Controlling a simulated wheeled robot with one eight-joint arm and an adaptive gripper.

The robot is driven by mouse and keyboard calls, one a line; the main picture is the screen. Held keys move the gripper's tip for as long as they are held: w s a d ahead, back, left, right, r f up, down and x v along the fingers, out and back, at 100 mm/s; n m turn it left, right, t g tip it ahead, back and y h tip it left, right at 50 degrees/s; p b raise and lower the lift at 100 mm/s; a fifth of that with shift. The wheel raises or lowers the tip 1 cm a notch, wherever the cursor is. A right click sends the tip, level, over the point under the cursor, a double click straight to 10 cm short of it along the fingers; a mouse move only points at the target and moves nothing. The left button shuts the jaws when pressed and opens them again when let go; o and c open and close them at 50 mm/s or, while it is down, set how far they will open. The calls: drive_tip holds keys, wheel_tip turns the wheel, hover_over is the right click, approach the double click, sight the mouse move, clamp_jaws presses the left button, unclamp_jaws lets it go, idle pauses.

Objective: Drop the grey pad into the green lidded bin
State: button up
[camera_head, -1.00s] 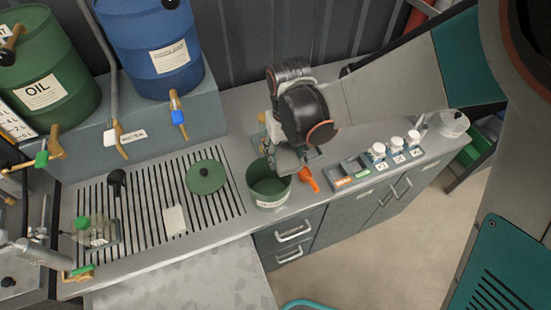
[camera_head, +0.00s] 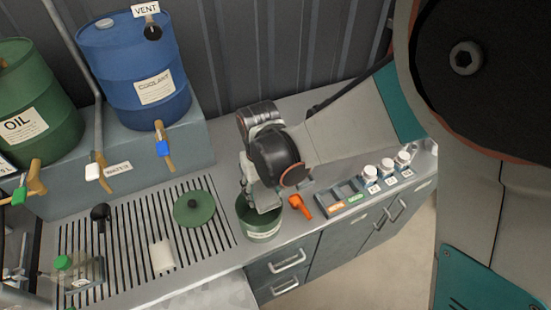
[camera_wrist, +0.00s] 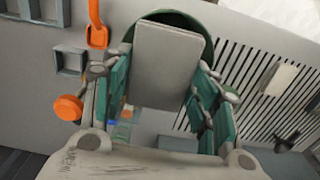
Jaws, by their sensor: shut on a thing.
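The green bin (camera_head: 260,232) stands open at the counter's front edge. Its round green lid (camera_head: 194,209) lies apart on the slatted grate to the left. My gripper (camera_head: 264,204) points down at the bin's mouth and covers much of the opening. In the wrist view, my gripper (camera_wrist: 162,95) has its green-padded fingers on both sides of the flat grey pad (camera_wrist: 167,62) and is shut on it. The pad is in front of the bin's dark green rim (camera_wrist: 188,18). How deep the pad reaches into the bin is hidden.
An orange tool (camera_head: 301,206) lies just right of the bin, beside a small grey tray (camera_head: 344,194) and several white-capped jars (camera_head: 371,172). A pale block (camera_head: 161,256) lies on the grate. Oil (camera_head: 30,110) and coolant (camera_head: 135,65) drums stand behind.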

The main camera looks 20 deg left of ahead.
drive_tip(key=o, duration=1.2)
drive_tip(key=r, duration=0.7)
drive_tip(key=shift+s+r, duration=0.2)
drive_tip(key=shift+r, duration=0.05)
